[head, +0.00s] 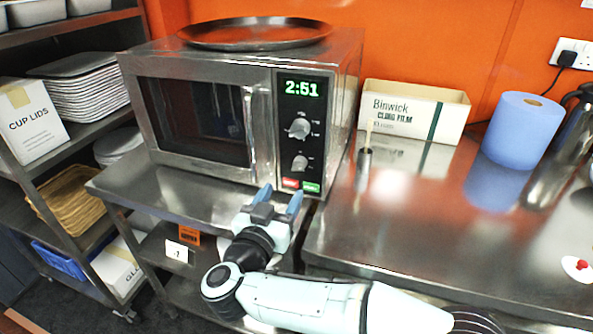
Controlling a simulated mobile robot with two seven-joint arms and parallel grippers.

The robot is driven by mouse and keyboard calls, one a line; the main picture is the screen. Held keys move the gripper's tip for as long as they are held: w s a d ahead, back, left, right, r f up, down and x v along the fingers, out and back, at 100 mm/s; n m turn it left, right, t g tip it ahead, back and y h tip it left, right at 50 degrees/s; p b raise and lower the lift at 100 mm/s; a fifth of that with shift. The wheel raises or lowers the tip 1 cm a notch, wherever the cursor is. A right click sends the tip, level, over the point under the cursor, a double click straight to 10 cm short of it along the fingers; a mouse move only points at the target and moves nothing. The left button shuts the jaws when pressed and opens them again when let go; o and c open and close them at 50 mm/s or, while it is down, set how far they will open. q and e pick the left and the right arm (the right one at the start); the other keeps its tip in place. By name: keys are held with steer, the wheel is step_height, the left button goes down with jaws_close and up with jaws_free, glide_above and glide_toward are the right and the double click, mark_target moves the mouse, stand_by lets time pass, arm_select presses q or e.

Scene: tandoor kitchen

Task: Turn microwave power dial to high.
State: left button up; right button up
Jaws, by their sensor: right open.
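The steel microwave (207,120) stands on a steel counter with its door shut. Its control panel on the right has a green display (302,88) reading 2:51. Below the display are a larger upper dial (299,128) and a smaller lower dial (300,163). The dial markings are too small to read, so I cannot tell which is the power dial or its setting. My right gripper (281,196) is open and empty, with its fingers pointing up, just below and in front of the panel's bottom edge. My left gripper is not in view.
A red button (290,183) and a green button (311,186) sit under the dials. A round tray (255,32) lies on the microwave. A cling film box (413,110) and a blue paper roll (523,131) stand to the right. The counter (400,215) in front is mostly clear.

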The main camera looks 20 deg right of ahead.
mark_target(297, 169)
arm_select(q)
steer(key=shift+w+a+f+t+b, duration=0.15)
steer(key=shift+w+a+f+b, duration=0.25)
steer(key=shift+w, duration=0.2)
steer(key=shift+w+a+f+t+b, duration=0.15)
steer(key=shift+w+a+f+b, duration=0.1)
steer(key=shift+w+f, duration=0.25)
arm_select(e)
steer(key=x, duration=1)
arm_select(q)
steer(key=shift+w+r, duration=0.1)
arm_select(e)
steer(key=shift+s, duration=0.1)
steer(key=c, duration=1.1)
